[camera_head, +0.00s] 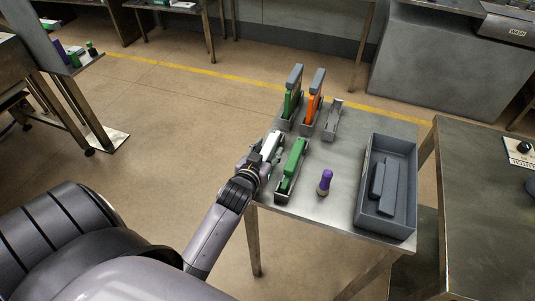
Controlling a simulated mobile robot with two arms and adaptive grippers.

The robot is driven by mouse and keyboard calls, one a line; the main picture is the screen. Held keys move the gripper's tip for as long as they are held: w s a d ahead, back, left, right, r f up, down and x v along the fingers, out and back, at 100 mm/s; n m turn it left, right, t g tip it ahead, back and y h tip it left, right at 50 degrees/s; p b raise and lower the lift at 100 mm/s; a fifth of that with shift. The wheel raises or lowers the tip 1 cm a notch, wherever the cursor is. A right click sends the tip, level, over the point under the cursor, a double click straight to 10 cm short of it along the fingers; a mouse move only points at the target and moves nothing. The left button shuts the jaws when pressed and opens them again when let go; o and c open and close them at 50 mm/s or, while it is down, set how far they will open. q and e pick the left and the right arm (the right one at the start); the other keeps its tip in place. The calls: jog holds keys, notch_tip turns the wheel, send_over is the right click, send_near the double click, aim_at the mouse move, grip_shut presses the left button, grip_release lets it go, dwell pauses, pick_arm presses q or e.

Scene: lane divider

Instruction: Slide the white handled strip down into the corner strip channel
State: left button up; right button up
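My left gripper (264,157) is at the left edge of the small metal table, right at a white strip (272,142). The white piece shows between and beyond the fingers. The fingers hide its lower part, and I cannot tell if they are closed on it. An empty grey channel (333,119) stands at the back right of the row of strips. A second channel, just right of my gripper, holds a green piece (294,160). Which channel is the corner one is unclear. My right gripper is not in view.
A green strip (289,103) and an orange strip (312,108), both with grey handles, stand upright in channels at the back. A purple-topped peg (325,182) stands mid-table. A grey bin (405,222) with grey blocks (378,186) is at the right.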

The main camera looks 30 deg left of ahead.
pick_arm(q)
grip_shut()
dwell(0.3)
jog(key=shift+w+r, duration=0.1)
jog(key=shift+r, duration=0.05)
